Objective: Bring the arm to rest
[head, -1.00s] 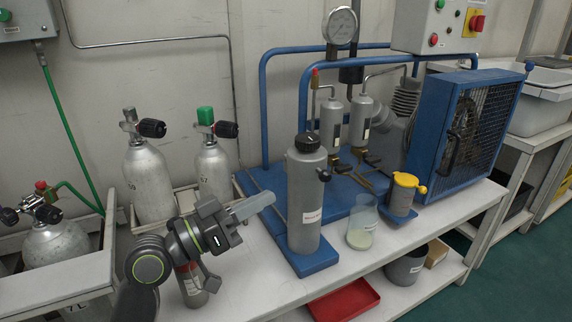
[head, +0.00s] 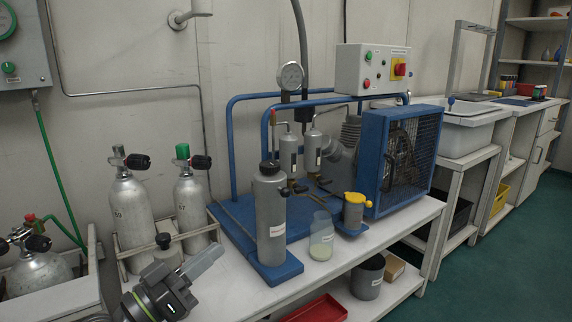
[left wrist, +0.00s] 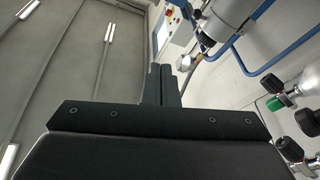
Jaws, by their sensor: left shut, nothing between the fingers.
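My left gripper (head: 218,252) is low in the head view, in front of the white bench (head: 225,295). Its grey fingers are together, with nothing between them, and point up and to the right. In the left wrist view the dark fingers (left wrist: 161,86) also lie side by side and empty. Behind the gripper a small grey bottle with a black cap (head: 165,246) is partly hidden. A tall grey canister (head: 270,215) stands on the blue base to the right of the fingertips, apart from them. My right gripper is in neither view.
Two silver cylinders (head: 131,212) stand in a rack at left. The blue-framed compressor (head: 398,160), a clear beaker (head: 321,238) and a yellow-lidded pot (head: 354,212) are on the bench. A red tray (head: 318,309) lies on the shelf below. Green floor is clear at right.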

